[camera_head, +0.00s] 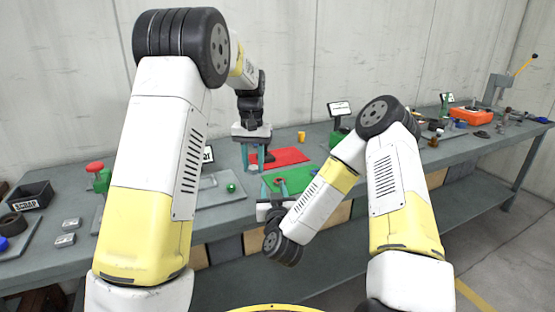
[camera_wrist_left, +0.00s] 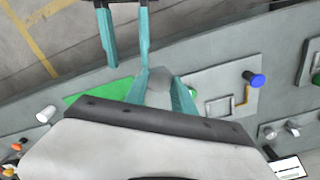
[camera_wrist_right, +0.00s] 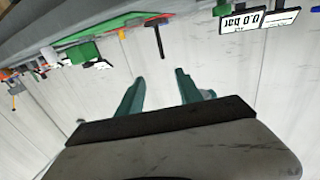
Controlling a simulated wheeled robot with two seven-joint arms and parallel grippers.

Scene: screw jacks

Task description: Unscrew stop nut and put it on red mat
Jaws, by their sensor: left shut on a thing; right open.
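The red mat (camera_head: 290,156) lies on the bench, partly behind my left gripper (camera_head: 253,168), whose teal fingers point down at its left edge. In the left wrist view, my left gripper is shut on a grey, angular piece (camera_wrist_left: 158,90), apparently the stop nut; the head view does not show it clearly. My right gripper (camera_wrist_right: 158,85) is open with nothing visible between its fingers.
A grey plate (camera_head: 215,190) with a green ball (camera_head: 231,188) lies left of the green mat. A yellow cup (camera_head: 301,136) and a display (camera_head: 339,108) stand behind. A black scrap bin (camera_head: 30,197) is at far left, an orange box (camera_head: 472,116) at right.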

